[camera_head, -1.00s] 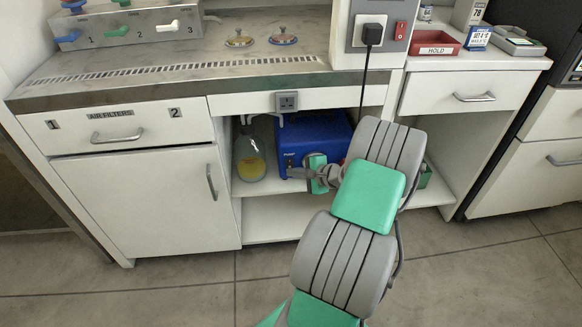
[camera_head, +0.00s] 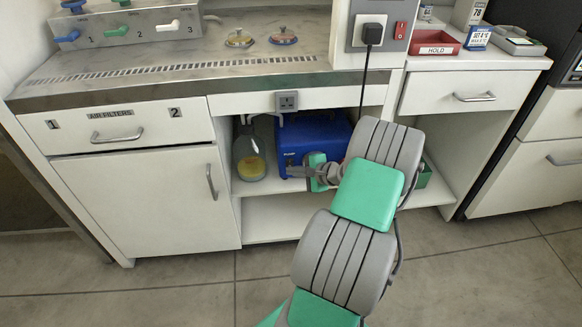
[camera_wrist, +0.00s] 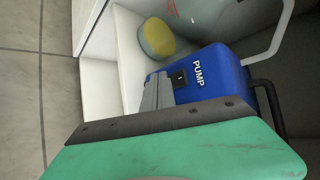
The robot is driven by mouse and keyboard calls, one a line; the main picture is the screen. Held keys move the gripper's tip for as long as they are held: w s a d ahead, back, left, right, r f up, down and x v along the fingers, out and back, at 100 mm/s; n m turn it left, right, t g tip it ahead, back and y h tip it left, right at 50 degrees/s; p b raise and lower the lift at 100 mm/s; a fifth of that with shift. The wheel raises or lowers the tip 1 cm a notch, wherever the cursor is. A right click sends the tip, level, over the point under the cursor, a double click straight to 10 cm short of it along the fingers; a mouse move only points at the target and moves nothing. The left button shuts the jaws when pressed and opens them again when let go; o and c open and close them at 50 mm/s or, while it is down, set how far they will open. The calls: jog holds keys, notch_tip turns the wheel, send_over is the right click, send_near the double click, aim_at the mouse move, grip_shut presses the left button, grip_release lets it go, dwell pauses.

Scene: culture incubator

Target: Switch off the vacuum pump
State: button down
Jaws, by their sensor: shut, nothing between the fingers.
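The blue vacuum pump (camera_head: 317,132) sits on the shelf under the bench in the head view. In the wrist view the pump (camera_wrist: 222,72) carries the label "PUMP" and a small black rocker switch (camera_wrist: 180,79) on its front. My gripper (camera_head: 291,171) is at the pump's lower front in the head view. In the wrist view its shut, empty fingers (camera_wrist: 158,90) reach right beside the switch. I cannot tell whether they touch it or which way the rocker is tipped.
A flask with yellow liquid (camera_head: 250,160) stands left of the pump. A bench socket (camera_head: 287,101) is above. A wall plate has a plugged black plug (camera_head: 373,34) and a red switch (camera_head: 400,30). The lower shelf (camera_head: 275,218) looks clear.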

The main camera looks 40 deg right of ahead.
jog(key=shift+s+a+p, duration=0.45)
jog(key=shift+s+p, duration=0.15)
jog(key=shift+s, duration=0.05)
jog(key=s+a+p, duration=0.1)
jog(key=s+p, duration=0.1)
jog(key=s+a+p, duration=0.1)
jog(key=s, duration=0.1)
jog(key=shift+a+r, duration=0.35)
